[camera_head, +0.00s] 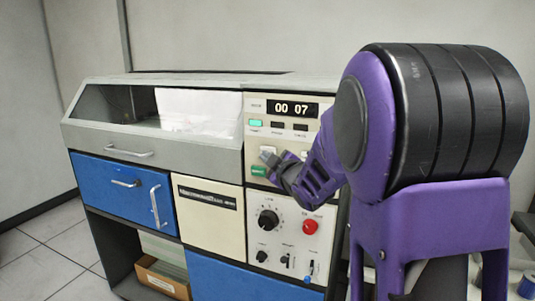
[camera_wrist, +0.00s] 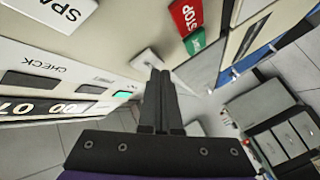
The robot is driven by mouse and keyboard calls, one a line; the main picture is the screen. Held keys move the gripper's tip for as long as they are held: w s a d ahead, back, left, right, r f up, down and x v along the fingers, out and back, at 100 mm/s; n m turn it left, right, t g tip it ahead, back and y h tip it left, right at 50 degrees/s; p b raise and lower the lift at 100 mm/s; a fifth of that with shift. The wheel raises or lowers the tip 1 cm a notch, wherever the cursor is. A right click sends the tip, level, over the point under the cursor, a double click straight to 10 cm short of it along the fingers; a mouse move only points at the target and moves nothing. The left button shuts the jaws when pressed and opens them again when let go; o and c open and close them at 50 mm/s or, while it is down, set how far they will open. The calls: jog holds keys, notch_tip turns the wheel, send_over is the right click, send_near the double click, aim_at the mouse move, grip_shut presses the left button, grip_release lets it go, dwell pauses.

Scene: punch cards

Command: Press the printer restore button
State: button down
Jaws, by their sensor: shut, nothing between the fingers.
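The printer's control panel (camera_head: 252,140) is a cream face with a display reading "00 07". My gripper (camera_head: 268,160) is shut and empty, its tips at the panel by a pale button (camera_head: 268,149). In the wrist view, my gripper's closed fingers (camera_wrist: 158,72) point at a white button (camera_wrist: 146,60), partly hidden behind the tips. No label on it is readable, so I cannot confirm it is the restore button. I cannot tell whether the tips touch it. A green button (camera_head: 258,170) sits just below the gripper.
In the wrist view, a white SPACE button (camera_wrist: 65,10), a red STOP button (camera_wrist: 186,14), a green button (camera_wrist: 194,42) and a lit green indicator (camera_wrist: 122,94) surround the tips. A red round knob (camera_head: 310,227) and a black dial (camera_head: 268,220) are lower down.

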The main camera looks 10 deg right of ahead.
jog(key=shift+w+d, duration=0.25)
jog(key=shift+w, duration=0.1)
dwell(0.7)
jog(key=shift+s, duration=0.1)
jog(key=shift+s+a+b, duration=0.45)
jog(key=shift+s+b, duration=0.15)
jog(key=shift+b, duration=0.05)
jog(key=shift+s+a+b, duration=0.15)
jog(key=shift+s+a, duration=0.6)
jog(key=shift+s, duration=0.25)
jog(key=shift+s+a+b, duration=0.15)
jog(key=shift+s+a, duration=0.6)
jog(key=shift+s, duration=0.25)
